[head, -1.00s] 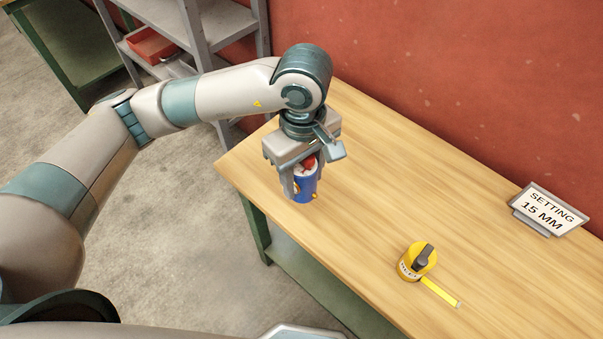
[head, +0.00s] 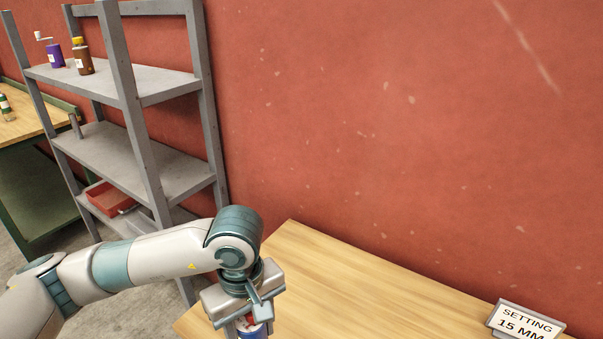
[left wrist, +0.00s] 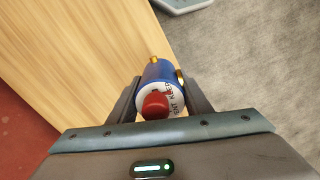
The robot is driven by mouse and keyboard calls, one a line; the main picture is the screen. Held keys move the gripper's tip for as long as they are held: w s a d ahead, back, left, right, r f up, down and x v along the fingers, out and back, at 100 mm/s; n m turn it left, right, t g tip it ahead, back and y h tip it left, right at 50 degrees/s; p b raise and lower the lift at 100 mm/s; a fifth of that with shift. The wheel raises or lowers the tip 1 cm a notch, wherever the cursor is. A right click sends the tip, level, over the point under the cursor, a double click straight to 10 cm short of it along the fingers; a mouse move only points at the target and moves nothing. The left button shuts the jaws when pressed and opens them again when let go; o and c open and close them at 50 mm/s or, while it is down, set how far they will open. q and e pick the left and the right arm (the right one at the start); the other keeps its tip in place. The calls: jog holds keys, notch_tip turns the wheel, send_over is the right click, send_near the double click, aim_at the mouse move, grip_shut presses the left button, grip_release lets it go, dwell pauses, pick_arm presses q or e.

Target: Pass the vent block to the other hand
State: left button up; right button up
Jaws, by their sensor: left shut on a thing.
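The vent block is a blue cylinder with a white lettered top, a red knob and brass fittings. In the left wrist view the vent block (left wrist: 160,73) sits between the two fingers of my left gripper (left wrist: 160,95), which is shut on it. In the head view my left gripper (head: 240,326) is at the bottom edge, over the table's left end. Only the upper part of the vent block (head: 253,333) shows there, and its lower part is cut off. My right gripper is in neither view.
The wooden table (head: 340,285) is clear behind the gripper. A sign (head: 525,322) reading "SETTING 15 MM" stands at right. A grey shelf (head: 140,140) stands at left with a purple container (head: 55,56), a brown bottle (head: 84,62) and a red tray (head: 108,197). A red wall rises behind.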

pick_arm(q)
jog(key=a+r+m, duration=0.1)
jog(key=a+m, duration=0.6)
jog(key=a, duration=0.4)
jog(key=shift+w+r, duration=0.3)
jog(key=w+d+r+m, duration=0.2)
jog(key=d+r+m, duration=0.2)
jog(key=d, duration=0.3)
jog(key=w+d+r+m, duration=0.2)
jog(key=d+r+m, duration=0.2)
jog(key=d+r, duration=0.2)
jog(key=shift+w+d, duration=0.3)
jog(key=shift+d, duration=0.1)
jog(key=shift+m, duration=0.3)
jog(key=w+d+f+m, duration=0.4)
jog(key=f, duration=0.2)
jog(key=shift+w+d, duration=0.15)
jog(key=shift+w, duration=0.2)
